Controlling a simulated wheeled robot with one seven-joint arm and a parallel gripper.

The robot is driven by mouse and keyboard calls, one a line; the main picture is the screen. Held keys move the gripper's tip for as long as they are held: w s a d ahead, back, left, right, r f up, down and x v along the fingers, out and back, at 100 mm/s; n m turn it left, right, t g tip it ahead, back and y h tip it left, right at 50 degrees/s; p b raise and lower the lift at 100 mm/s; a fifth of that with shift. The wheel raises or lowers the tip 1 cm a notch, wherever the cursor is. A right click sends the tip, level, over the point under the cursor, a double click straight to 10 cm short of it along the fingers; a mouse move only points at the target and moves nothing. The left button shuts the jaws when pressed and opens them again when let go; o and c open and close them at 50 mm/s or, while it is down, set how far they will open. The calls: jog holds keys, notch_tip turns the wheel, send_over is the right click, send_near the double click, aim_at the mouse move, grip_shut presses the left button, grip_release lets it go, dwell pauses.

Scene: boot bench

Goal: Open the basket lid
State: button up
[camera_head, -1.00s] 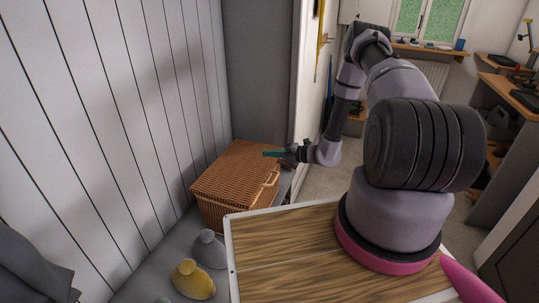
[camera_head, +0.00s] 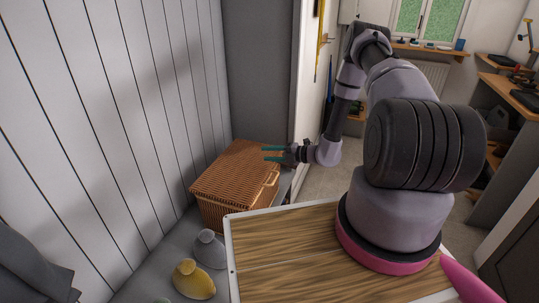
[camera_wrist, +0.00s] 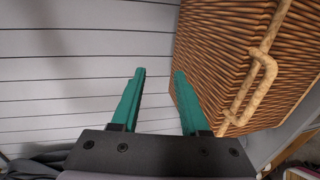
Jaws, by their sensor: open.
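The wicker basket (camera_head: 222,206) stands on the grey bench with its lid (camera_head: 236,172) shut. A light handle loop (camera_head: 271,179) sits at the lid's front edge. In the wrist view the basket's woven side (camera_wrist: 297,75) fills the right part, with the handle (camera_wrist: 262,85) tilted across it. My gripper (camera_head: 266,153) is open and empty, its teal fingers pointing left over the basket's far right part. In the wrist view the gripper (camera_wrist: 157,75) shows both fingers apart, the right one close beside the basket; whether it touches is unclear.
A grey rounded object (camera_head: 209,249) and a yellow one (camera_head: 192,280) stand on the bench in front of the basket. A white plank wall (camera_head: 110,120) rises on the left. A wood-topped surface (camera_head: 290,255) lies at the front. Dark cloth (camera_head: 30,265) hangs at the lower left.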

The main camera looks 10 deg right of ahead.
jog(key=v, duration=1)
jog(key=shift+s+d, duration=0.25)
jog(key=shift+d, duration=0.05)
jog(key=shift+f, duration=0.1)
grip_shut()
jog(key=s+d+f+n+g+h, duration=0.1)
jog(key=d+f+n+h, duration=0.1)
jog(key=f+n, duration=0.55)
jog(key=s+d+f+n+g+h, duration=0.15)
jog(key=f+n, duration=0.35)
jog(key=n, duration=0.5)
jog(key=w+a+f, duration=0.1)
jog(key=w+a, duration=0.3)
jog(key=a, duration=0.4)
jog(key=shift+w+f+n, duration=0.35)
jog(key=shift+w+f, duration=0.05)
